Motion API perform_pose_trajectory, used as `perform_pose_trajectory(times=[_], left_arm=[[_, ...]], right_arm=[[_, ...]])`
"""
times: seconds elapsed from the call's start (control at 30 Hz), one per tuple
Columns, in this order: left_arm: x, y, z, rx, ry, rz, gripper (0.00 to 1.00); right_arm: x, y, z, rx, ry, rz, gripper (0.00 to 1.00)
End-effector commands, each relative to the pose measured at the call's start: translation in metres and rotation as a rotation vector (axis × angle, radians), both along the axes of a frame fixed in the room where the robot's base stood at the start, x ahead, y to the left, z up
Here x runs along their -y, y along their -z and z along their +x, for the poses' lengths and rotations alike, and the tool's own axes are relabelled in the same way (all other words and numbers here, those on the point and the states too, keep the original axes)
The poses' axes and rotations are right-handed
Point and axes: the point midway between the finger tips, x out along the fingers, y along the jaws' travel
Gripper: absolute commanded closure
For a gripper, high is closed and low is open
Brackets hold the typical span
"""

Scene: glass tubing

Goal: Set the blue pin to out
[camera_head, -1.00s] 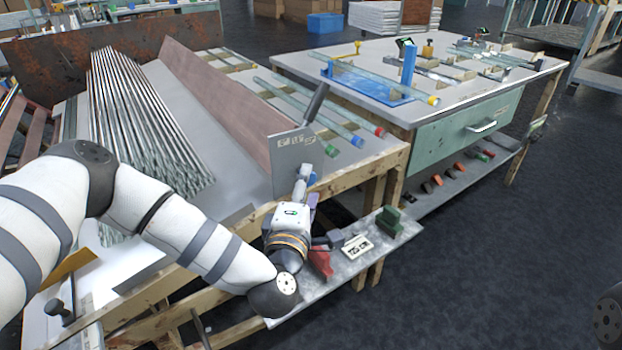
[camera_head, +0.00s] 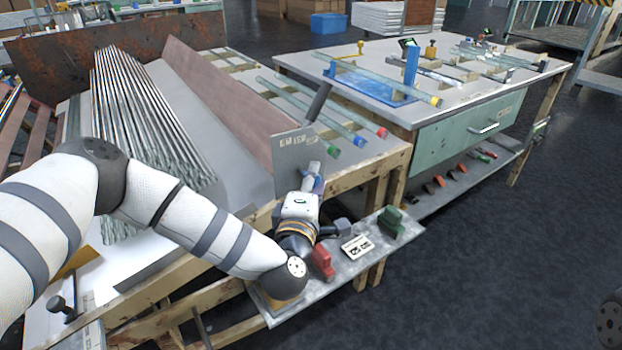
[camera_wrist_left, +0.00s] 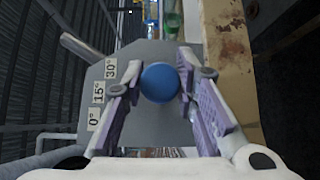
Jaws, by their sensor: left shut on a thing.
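The blue pin shows its round blue head (camera_wrist_left: 160,82) in the left wrist view, in front of a grey plate (camera_wrist_left: 150,55) labelled 0°, 15° and 30°. The plate stands at the front edge of the left bench in the head view (camera_head: 293,160). My left gripper (camera_wrist_left: 158,92) has its fingers on both sides of the blue head and is shut on it. In the head view the gripper (camera_head: 312,182) is in front of the plate's lower right and mostly hides the pin. How far out the pin sits cannot be told.
A dark lever (camera_head: 318,102) rises from the plate. A low shelf holds a red block (camera_head: 322,262), a small label card (camera_head: 356,247) and a green block (camera_head: 401,224). Glass tubes with coloured ends (camera_head: 345,128) lie behind.

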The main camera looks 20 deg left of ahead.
Motion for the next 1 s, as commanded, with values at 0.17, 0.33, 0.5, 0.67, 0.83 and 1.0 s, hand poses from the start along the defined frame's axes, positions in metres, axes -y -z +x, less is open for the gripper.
perform_pose_trajectory(times=[0.17,0.33,0.5,0.67,0.83,1.0], left_arm=[[0.005,0.000,-0.004,-0.002,0.001,-0.002,1.00],[0.005,0.001,-0.004,-0.002,0.003,-0.002,0.69],[0.005,0.001,-0.004,-0.002,0.002,-0.002,0.53],[0.005,0.001,-0.004,-0.003,0.002,-0.001,0.53],[0.008,0.002,-0.024,-0.006,0.005,-0.002,0.53],[0.014,0.002,-0.071,-0.008,0.006,-0.003,0.53]], right_arm=[[0.000,-0.003,0.002,0.006,0.001,-0.001,0.60],[0.000,-0.002,0.002,0.006,0.001,-0.001,0.60],[0.000,-0.002,0.002,0.006,0.001,-0.001,0.60],[0.000,-0.002,0.002,0.006,0.001,-0.001,0.60],[0.000,-0.002,0.002,0.006,0.001,-0.001,0.60],[0.000,-0.002,0.002,0.006,0.001,-0.001,0.60]])
